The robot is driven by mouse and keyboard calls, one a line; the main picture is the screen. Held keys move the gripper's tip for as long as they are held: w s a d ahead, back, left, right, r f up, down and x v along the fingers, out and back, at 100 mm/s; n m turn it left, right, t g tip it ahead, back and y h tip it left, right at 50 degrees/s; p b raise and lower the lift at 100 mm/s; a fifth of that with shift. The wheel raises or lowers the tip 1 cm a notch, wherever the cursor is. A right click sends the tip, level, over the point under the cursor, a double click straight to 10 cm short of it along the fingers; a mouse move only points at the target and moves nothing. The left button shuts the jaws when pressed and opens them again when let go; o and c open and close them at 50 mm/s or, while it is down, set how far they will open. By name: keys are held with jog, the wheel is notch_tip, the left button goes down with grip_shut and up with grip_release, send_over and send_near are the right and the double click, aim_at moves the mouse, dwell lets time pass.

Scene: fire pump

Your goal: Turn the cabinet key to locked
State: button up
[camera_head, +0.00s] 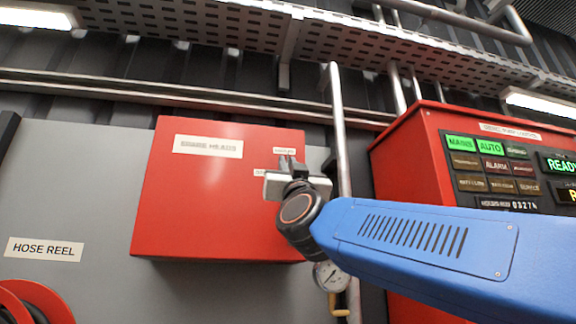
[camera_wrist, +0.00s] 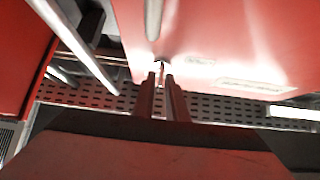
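The red cabinet (camera_head: 215,210) hangs on the grey wall panel and carries a "SPARE HEADS" label (camera_head: 208,146). My gripper (camera_head: 287,162) is at the right part of its front, beside two small labels; it hides the key and lock in the head view. In the wrist view the cabinet front (camera_wrist: 235,40) appears upside down. The fingers of my gripper (camera_wrist: 160,76) are close together, with the small pale, brassy key (camera_wrist: 159,69) between their tips at the cabinet face. The gripper looks shut on it. The key's exact angle is too small to tell.
A vertical pipe (camera_head: 341,130) runs just right of the cabinet, with a gauge (camera_head: 330,275) below. A red control panel (camera_head: 415,150) stands further right, behind my blue arm. A perforated cable tray (camera_head: 220,25) crosses above. A hose reel (camera_head: 35,300) is at lower left.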

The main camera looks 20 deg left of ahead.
jog(key=shift+o, duration=0.5)
jog(key=v, duration=1.7)
jog(key=shift+s, duration=0.2)
jog(key=shift+w+f, duration=0.1)
jog(key=shift+f, duration=0.1)
jog(key=w+d+f+n+g+h, duration=0.1)
jog(key=w+d+f+g+h, duration=0.15)
jog(key=d+f, duration=0.65)
jog(key=w+d+f+g+h, duration=0.2)
jog(key=w+d+f+g, duration=0.2)
jog(key=f, duration=0.9)
jog(key=w+d+f+n+g+h, duration=0.1)
jog(key=w+d+f+g+h, duration=0.15)
jog(key=d+f, duration=0.7)
jog(key=s+d+f+m+g+h, duration=0.1)
jog(key=s+d+f+g, duration=0.2)
jog(key=f, duration=0.4)
jog(key=s+d+f+m+h, duration=0.2)
jog(key=d+f, duration=0.3)
jog(key=f, duration=0.2)
jog(key=s+d+f+m+g+h, duration=0.1)
jog(key=s+d+f+g, duration=0.15)
jog(key=d+f, duration=0.4)
jog(key=s+d+f+m+g+h, duration=0.3)
jog(key=s+d+f, duration=0.4)
jog(key=s+f, duration=0.5)
jog(key=shift+s+f+m+g, duration=0.2)
jog(key=shift+f+m+g, duration=0.25)
jog(key=shift+f, duration=0.2)
jog(key=shift+d, duration=0.1)
